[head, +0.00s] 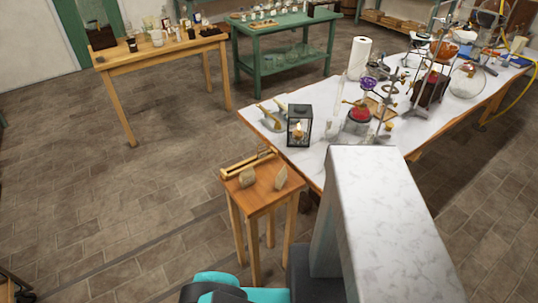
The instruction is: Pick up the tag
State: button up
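No tag can be made out for certain. Two small beige pieces stand on a small wooden table in the lower middle of the head view, a left piece (247,178) and a right piece (281,177). They are too small to tell whether either is a tag. The small table's top (262,195) is otherwise partly bare. Teal and black parts of my arm show at the bottom edge, in front of the small table. My gripper's fingers are not visible.
A narrow wooden frame-like item (249,164) lies along the small table's back edge. A white-topped bench (310,165) behind it holds a lantern (299,126), a paper roll (359,58) and glassware. A wooden table (120,70) and green table (285,27) stand farther back. The left floor is clear.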

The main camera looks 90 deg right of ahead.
aim_at(263, 152)
jog(key=z, duration=1.05)
jog(key=k, duration=0.6)
jog(key=z, duration=0.1)
jog(key=i, duration=0.6)
